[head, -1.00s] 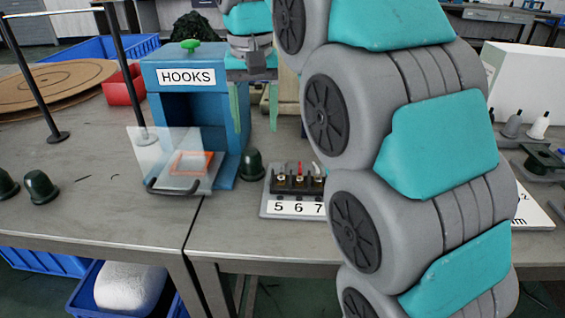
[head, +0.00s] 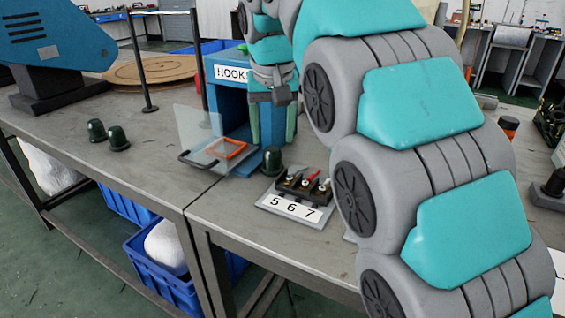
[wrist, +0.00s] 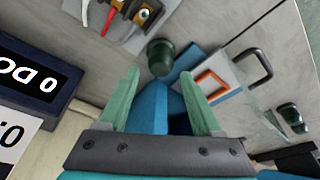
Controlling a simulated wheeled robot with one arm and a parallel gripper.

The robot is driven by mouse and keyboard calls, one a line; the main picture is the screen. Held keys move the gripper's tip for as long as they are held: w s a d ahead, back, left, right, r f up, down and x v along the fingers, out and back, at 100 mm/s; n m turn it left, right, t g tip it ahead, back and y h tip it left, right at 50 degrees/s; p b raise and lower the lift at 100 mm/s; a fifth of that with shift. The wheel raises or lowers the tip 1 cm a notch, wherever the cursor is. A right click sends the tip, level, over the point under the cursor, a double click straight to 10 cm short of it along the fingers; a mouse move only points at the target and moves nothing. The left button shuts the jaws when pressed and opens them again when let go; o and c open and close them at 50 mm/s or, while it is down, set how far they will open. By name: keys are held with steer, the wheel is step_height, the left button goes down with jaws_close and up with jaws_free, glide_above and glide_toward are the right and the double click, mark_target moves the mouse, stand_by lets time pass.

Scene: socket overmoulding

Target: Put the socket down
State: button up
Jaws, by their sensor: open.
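No piece is labelled as the socket; the dark green domed pieces are the likeliest. One domed piece (head: 272,160) stands upright on the table between the blue HOOKS box and the numbered plate. It also shows in the wrist view (wrist: 160,57), just beyond my fingertips. Two more domed pieces stand further left, one (head: 96,130) close beside another (head: 118,139). My gripper (head: 272,125) is open and empty, fingers pointing down in front of the HOOKS box. In the wrist view my gripper (wrist: 158,76) shows its two green fingers well apart, nothing held between them.
The blue HOOKS box (head: 228,92) has a clear flap (head: 196,126) and an orange-framed tray (head: 229,148) at its front. The numbered plate (head: 292,206) carries several terminals, close to the front table edge. A blue machine (head: 55,35) stands at the left. Bare table lies front left.

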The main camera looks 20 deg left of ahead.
mark_target(272, 149)
steer(key=shift+p+x, duration=0.35)
steer(key=shift+x, duration=3.1)
steer(key=shift+w+a+r, duration=0.1)
steer(key=shift+w+a, duration=0.05)
steer(key=shift+a, duration=0.05)
jaws_close()
